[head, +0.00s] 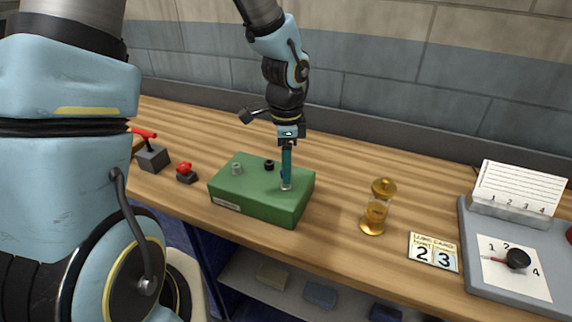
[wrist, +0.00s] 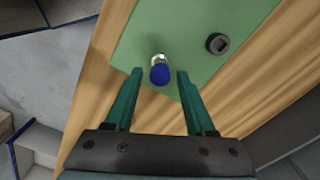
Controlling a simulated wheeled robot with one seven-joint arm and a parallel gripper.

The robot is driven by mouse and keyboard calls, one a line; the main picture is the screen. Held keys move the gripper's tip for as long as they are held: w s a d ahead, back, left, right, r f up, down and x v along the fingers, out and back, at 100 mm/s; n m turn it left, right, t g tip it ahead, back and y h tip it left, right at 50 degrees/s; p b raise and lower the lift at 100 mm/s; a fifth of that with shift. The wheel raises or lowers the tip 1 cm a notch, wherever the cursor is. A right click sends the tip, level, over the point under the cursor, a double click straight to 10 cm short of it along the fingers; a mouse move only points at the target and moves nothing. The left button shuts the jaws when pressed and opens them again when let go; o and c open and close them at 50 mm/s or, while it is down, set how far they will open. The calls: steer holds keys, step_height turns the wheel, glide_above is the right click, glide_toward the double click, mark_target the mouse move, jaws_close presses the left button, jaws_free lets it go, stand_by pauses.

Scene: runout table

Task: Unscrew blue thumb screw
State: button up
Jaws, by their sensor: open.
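The blue thumb screw (wrist: 160,75) stands on the green box (wrist: 150,30), with a blue head and a silvery part beside it in the wrist view. My gripper (wrist: 159,71) is open, with one teal finger on each side of the blue head and a gap on both sides. In the head view my gripper (head: 287,184) points down over the front right part of the green box (head: 250,203). There the fingers largely hide the screw, and only a silvery bit shows at their tips.
A black knob (head: 269,165) and a grey one (head: 237,169) stand on the box. A red-handled lever (head: 152,158) and a red switch (head: 186,173) are left.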

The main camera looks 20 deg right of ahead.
steer(key=m, duration=0.3)
steer(key=shift+m, duration=0.4)
steer(key=m, duration=0.4)
steer(key=shift+m, duration=0.3)
jaws_close()
steer(key=n+b, duration=0.1)
steer(key=n, duration=0.3)
steer(key=shift+n, duration=0.4)
steer(key=shift+n, duration=0.4)
steer(key=n+b, duration=0.1)
steer(key=n, duration=0.2)
steer(key=shift+n, duration=0.4)
